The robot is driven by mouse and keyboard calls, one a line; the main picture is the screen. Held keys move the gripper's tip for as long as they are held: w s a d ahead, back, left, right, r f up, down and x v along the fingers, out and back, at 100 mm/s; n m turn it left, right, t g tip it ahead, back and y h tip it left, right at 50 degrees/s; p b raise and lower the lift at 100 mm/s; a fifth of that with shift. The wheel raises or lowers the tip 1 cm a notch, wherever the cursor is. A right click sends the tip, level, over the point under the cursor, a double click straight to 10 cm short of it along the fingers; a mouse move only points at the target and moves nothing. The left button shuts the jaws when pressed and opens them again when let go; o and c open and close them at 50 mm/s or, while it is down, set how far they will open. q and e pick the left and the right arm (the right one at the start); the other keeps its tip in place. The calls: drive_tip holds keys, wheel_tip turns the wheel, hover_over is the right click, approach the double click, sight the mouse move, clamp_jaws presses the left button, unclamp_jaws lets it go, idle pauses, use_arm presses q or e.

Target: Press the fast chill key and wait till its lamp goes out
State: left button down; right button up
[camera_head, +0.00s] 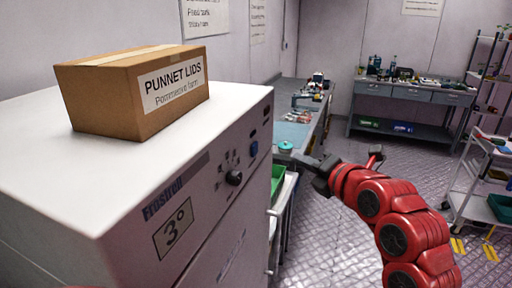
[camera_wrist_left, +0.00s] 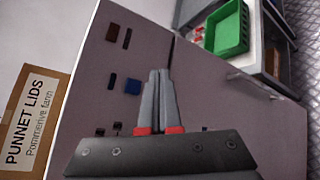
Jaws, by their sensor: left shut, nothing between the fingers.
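The white Frostell chiller cabinet (camera_head: 75,175) fills the left of the head view, with its control panel on the side facing right. A blue square key (camera_head: 254,148) sits on that panel near a black knob (camera_head: 234,177); the key also shows in the left wrist view (camera_wrist_left: 132,87). No lettering names it as the fast chill key, and I cannot make out a lit lamp. My left gripper (camera_head: 302,160) is shut and empty, to the right of the panel. In the wrist view its fingertips (camera_wrist_left: 158,73) show just right of the blue key; I cannot tell the gap.
A cardboard box marked PUNNET LIDS (camera_head: 135,95) stands on the cabinet top. A green crate (camera_wrist_left: 228,28) is beside the cabinet. The floor between is clear.

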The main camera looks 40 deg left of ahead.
sight(255, 149)
use_arm(q)
drive_tip(key=s+a+p, duration=0.2)
drive_tip(key=a+p, duration=0.1)
drive_tip(key=a, duration=0.4)
drive_tip(key=shift+a, duration=0.1)
idle(1.9)
drive_tip(key=shift+a+r+p, duration=0.1)
drive_tip(key=shift+a+p, duration=0.2)
drive_tip(key=shift+s+a, duration=0.2)
drive_tip(key=shift+a, duration=0.25)
idle(0.6)
drive_tip(key=shift+d, duration=0.1)
drive_tip(key=shift+w+d, duration=0.25)
drive_tip(key=shift+d, duration=0.5)
